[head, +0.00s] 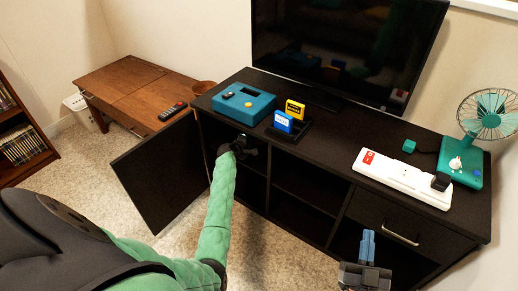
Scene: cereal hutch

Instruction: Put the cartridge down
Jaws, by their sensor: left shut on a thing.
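A blue cartridge (283,122) with a pale label and a yellow cartridge (295,109) stand upright in a black holder (297,132) on top of the cabinet. My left gripper (247,148) is at the front of the cabinet's left opening, below the top edge and left of the holder. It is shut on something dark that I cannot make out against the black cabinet. It is apart from both visible cartridges. My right gripper (367,246), with blue fingers, is low in front of the cabinet's right part; its finger gap is not clear.
The cabinet top (335,142) holds a teal console (244,103), a television (345,45), a white power strip (403,178) and a teal fan (489,118). The cabinet door (160,172) stands open at the left. A low wooden table (140,93) bears a remote (172,111).

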